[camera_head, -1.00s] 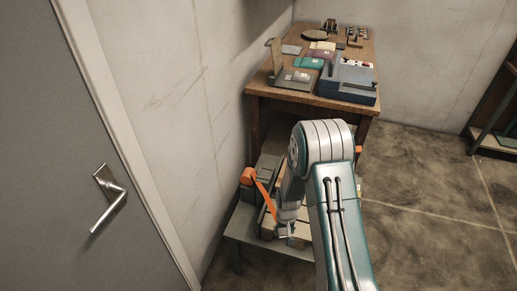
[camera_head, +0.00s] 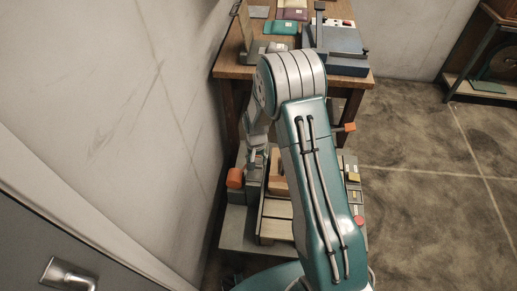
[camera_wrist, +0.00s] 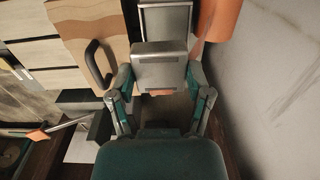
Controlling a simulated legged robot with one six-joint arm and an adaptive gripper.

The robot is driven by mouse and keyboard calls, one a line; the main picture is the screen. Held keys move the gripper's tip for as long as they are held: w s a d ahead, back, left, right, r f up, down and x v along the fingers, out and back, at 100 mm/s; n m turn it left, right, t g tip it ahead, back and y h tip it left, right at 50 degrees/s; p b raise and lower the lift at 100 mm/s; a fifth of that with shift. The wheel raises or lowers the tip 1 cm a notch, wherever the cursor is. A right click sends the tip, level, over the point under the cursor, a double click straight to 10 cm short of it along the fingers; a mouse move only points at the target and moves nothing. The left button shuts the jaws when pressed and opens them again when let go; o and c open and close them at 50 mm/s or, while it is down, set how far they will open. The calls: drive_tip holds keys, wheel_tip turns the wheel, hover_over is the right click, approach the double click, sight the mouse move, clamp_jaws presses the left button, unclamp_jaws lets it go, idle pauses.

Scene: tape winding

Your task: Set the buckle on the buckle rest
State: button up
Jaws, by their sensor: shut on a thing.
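In the wrist view my gripper (camera_wrist: 160,76) is shut on the buckle (camera_wrist: 160,64), a grey metal block between its two fingers. An orange strap (camera_wrist: 203,48) shows beside the buckle, close to an orange roll (camera_wrist: 222,18). A grey metal piece with a raised rim (camera_wrist: 166,20), perhaps the buckle rest, lies just past the buckle. I cannot tell whether the two touch. In the head view my gripper (camera_head: 255,160) is near the orange roll (camera_head: 235,178), low at the wall side; the buckle is not clear there.
A slatted wooden pallet (camera_head: 276,228) lies on a low grey bench (camera_head: 235,230). A brown board with a black handle (camera_wrist: 98,62) is beside my gripper. The wall is close on the roll's side.

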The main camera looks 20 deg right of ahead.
sight(255, 174)
drive_tip(key=shift+a+f, duration=0.1)
drive_tip(key=shift+a, duration=0.7)
drive_tip(key=shift+a+f, duration=0.15)
drive_tip(key=shift+f, duration=0.45)
drive_tip(key=shift+d+f, duration=0.8)
drive_tip(key=shift+f, duration=0.3)
drive_tip(key=shift+a+f, duration=0.3)
drive_tip(key=shift+f, duration=0.25)
drive_tip(key=shift+a+f, duration=0.25)
drive_tip(key=shift+f, duration=0.3)
drive_tip(key=shift+d+f, duration=0.15)
drive_tip(key=shift+f, duration=0.15)
drive_tip(key=shift+c, duration=0.3)
drive_tip(key=shift+d+f, duration=0.1)
drive_tip(key=shift+d, duration=0.15)
